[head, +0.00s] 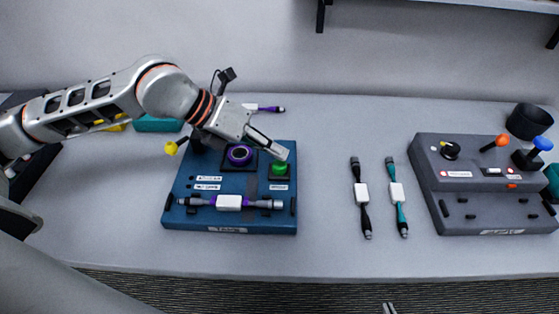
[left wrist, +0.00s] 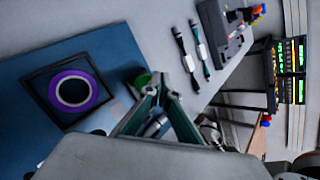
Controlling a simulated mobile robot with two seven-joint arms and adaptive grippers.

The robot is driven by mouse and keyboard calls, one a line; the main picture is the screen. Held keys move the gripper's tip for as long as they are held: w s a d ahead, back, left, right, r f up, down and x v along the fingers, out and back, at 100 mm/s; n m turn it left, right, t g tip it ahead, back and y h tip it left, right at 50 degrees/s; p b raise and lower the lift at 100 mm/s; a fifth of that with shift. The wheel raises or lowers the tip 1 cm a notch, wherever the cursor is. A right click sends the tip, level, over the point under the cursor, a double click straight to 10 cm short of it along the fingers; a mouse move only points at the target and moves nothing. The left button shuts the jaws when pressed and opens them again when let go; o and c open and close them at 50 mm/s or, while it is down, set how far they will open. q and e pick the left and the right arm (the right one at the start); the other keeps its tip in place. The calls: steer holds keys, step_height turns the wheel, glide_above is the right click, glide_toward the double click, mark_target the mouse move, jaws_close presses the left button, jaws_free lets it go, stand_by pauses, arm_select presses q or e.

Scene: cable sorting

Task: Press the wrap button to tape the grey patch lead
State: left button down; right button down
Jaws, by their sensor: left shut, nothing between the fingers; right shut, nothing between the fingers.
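The blue taping station (head: 175,215) stands on the left of the table. It has a purple tape roll (head: 239,155) and a green wrap button (head: 279,168) at its right. A patch lead with grey ends (head: 265,204), purple parts and a white block lies across its front. My left gripper (head: 284,152) is shut and empty, its fingertips at or just above the button; contact cannot be told. In the left wrist view the fingers partly cover the green button (left wrist: 142,80); the tape roll (left wrist: 74,91) is beside them. Only the tips of my right gripper (head: 388,308) show, at the bottom edge.
Two leads with white blocks, one black (head: 361,192) and one teal (head: 397,195), lie mid-table. A grey station (head: 430,180) with coloured knobs stands at the right, a dark cup (head: 529,120) behind it. A purple-ended lead (head: 268,108) lies behind the blue station.

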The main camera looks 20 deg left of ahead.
mark_target(276, 164)
arm_select(q)
steer(key=shift+r, duration=0.1)
arm_select(e)
steer(key=shift+r, duration=0.1)
